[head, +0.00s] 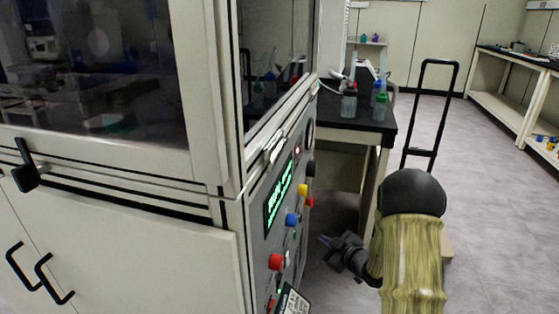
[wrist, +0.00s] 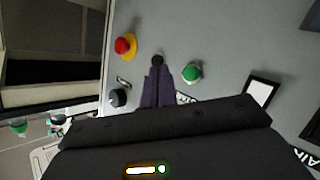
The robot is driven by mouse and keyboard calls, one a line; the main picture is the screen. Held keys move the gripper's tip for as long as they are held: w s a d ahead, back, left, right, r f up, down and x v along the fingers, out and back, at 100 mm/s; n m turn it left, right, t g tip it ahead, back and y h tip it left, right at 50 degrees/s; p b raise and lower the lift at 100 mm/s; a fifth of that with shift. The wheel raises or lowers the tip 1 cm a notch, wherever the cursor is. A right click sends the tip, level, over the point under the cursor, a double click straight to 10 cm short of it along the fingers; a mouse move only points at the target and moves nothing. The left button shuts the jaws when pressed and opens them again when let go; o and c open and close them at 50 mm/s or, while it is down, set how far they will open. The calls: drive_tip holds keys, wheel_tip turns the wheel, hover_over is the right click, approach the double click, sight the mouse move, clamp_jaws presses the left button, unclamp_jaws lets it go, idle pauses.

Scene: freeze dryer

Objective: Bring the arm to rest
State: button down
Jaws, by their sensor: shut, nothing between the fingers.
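My gripper (head: 326,240) is at the lower middle of the head view, to the right of the freeze dryer's control panel (head: 257,240). In the wrist view its two dark fingers (wrist: 158,80) are together, with nothing between them, and point toward the panel face. My arm, in a tan sleeve with a black joint, fills the lower right of the head view.
The panel carries a lit green display (head: 278,198), a blue knob (head: 292,219) and a red knob (head: 276,261). A black-topped table (head: 345,121) with bottles stands behind. A trolley with a tall black handle (head: 437,64) stands behind my arm. Floor at right is clear.

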drive_tip(key=s+d+r+m+g+h+p, duration=0.2)
drive_tip(key=s+r+m+g+h+p, duration=0.1)
drive_tip(key=s+r+m+h, duration=0.35)
drive_tip(key=s+a+r+m+g+p, duration=0.2)
drive_tip(key=s+r+g, duration=0.15)
drive_tip(key=s, duration=0.75)
drive_tip(key=s+a+r+m+g+p, duration=0.2)
drive_tip(key=s+r+m+g, duration=0.15)
drive_tip(key=s, duration=0.75)
wheel_tip(320, 180, up, 36)
drive_tip(key=p, duration=3.7)
drive_tip(key=shift+w+d+r+n, duration=0.15)
drive_tip(key=shift+w+r+n, duration=0.1)
drive_tip(key=shift+n, duration=0.15)
drive_tip(key=shift+f, duration=0.1)
